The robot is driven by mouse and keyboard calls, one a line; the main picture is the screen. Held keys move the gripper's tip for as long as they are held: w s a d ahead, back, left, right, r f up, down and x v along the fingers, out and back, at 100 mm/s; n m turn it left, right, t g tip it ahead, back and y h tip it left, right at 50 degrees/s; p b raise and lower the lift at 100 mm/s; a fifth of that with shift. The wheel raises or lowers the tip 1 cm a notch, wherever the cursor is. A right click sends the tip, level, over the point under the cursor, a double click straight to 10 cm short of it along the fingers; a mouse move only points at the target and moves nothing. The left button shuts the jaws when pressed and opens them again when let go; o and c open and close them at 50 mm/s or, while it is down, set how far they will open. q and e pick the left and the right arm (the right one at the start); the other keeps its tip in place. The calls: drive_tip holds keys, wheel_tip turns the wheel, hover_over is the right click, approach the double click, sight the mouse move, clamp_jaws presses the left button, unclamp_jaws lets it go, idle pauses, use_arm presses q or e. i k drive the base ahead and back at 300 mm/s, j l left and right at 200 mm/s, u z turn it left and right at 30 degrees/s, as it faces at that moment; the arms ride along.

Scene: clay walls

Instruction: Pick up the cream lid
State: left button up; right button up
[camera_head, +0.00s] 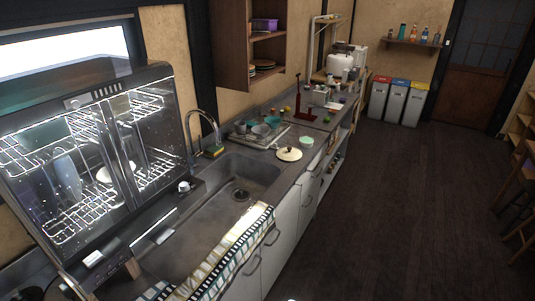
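The cream lid (289,154) lies on the grey counter (272,167), just beyond the far right corner of the sink and near the counter's front edge. It is round and pale, with a small dark knob on top. Nothing covers it. Neither of my grippers shows in the head view.
A pale green round container (306,141) sits just beyond the lid. A dish tray (263,143) with bowls stands left of it. The sink (215,215), faucet (204,125) and glass-door dish cabinet (90,150) are nearer. A patterned towel (235,248) hangs over the front edge.

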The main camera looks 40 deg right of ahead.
sight(286, 153)
drive_tip(key=i+l+u, duration=0.1)
drive_tip(key=l+u, duration=1)
drive_tip(key=l, duration=1.45)
drive_tip(key=k+l, duration=0.1)
drive_tip(key=l, duration=0.5)
drive_tip(key=l+u, duration=0.1)
drive_tip(key=l, duration=0.5)
drive_tip(key=k+l, duration=0.15)
drive_tip(key=l, duration=1.1)
drive_tip(key=k+u, duration=0.05)
